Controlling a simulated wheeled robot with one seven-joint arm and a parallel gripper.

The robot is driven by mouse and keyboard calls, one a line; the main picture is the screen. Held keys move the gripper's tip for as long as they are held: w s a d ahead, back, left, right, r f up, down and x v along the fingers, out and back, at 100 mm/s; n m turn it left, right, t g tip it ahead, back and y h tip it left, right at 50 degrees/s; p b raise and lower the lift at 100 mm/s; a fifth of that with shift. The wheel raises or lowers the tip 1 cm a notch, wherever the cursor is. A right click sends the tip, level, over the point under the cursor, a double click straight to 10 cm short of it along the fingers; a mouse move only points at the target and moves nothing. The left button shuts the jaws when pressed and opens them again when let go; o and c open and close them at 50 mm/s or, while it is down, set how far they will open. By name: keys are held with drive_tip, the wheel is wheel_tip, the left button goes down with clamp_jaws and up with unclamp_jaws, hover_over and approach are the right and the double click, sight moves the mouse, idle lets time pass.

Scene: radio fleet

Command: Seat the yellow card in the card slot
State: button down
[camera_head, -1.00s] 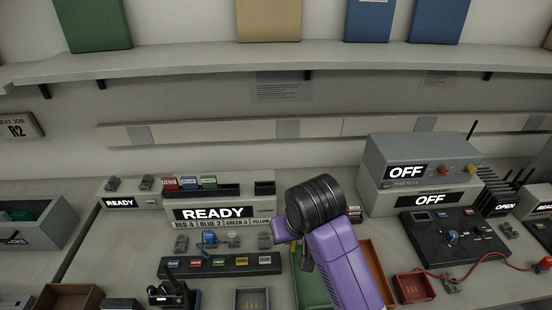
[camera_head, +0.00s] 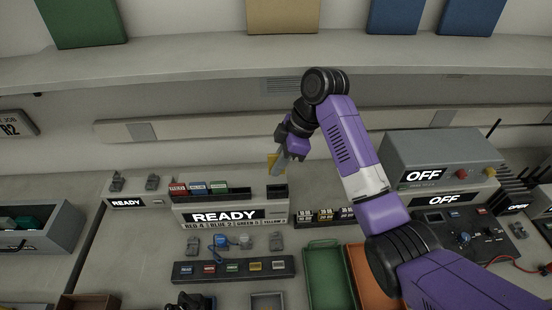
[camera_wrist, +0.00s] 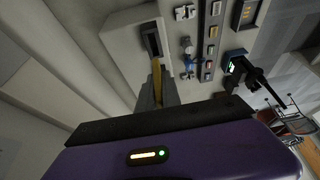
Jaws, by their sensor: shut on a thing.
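My gripper (camera_head: 280,165) is shut on the yellow card (camera_head: 272,160) and holds it in the air above the READY unit (camera_head: 188,215). The yellow card also shows in the wrist view (camera_wrist: 157,70), pointing out from between the fingers (camera_wrist: 158,95). The card slot appears to be the dark, empty opening (camera_head: 277,191) at the right end of the unit. It also shows in the wrist view (camera_wrist: 151,40), just past the card's far end. The card appears to be apart from the slot, though the exact gap is hard to judge.
Red, blue and green cards (camera_head: 198,188) stand in the rack left of the slot. A strip of coloured labelled keys (camera_head: 234,268) and a green tray (camera_head: 324,275) lie in front. Grey OFF boxes (camera_head: 440,160) stand at the right. A long shelf (camera_head: 200,65) runs above.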

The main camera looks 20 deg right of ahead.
drive_tip(key=shift+w+r, duration=0.1)
drive_tip(key=shift+f+b, duration=0.45)
drive_tip(key=shift+f, duration=0.4)
drive_tip(key=shift+f+b, duration=1.45)
drive_tip(key=shift+f, duration=0.7)
drive_tip(key=shift+d+r+p, duration=0.1)
drive_tip(key=shift+d+p, duration=0.05)
drive_tip(key=shift+p, duration=0.5)
drive_tip(key=shift+f+b, duration=0.45)
drive_tip(key=shift+f, duration=0.45)
drive_tip(key=c, duration=1.5)
unclamp_jaws()
drive_tip(key=shift+o, duration=0.2)
